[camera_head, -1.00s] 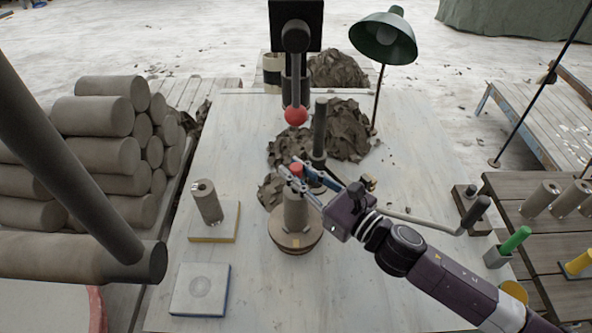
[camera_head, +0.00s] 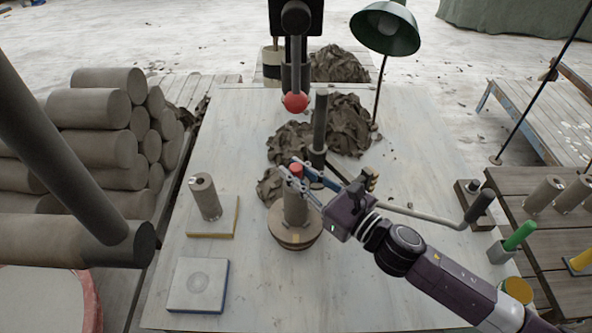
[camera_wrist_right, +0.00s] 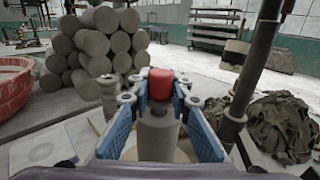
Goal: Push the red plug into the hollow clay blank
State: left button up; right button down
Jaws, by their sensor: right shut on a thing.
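The hollow clay blank (camera_head: 296,208) stands upright on a round wooden disc (camera_head: 294,239) on the table. The red plug (camera_head: 296,170) is at the blank's top. My right gripper (camera_head: 297,178) reaches in from the right and is shut on the red plug. In the right wrist view the plug (camera_wrist_right: 161,83) sits upright between the fingertips, directly above the blank (camera_wrist_right: 158,138). My left gripper is not in view.
A dark upright post (camera_head: 319,125) and clay trimmings (camera_head: 347,130) stand behind the blank. A grey cylinder (camera_head: 205,197) stands on a square board to the left, near another pale board (camera_head: 199,286). A grey-handled lever (camera_head: 478,206) lies right. The table's front middle is clear.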

jog(key=shift+f+b, duration=0.6)
jog(key=shift+f, duration=0.2)
jog(key=c, duration=1.7)
grip_release()
jog(key=shift+r, duration=0.1)
jog(key=shift+v, duration=6)
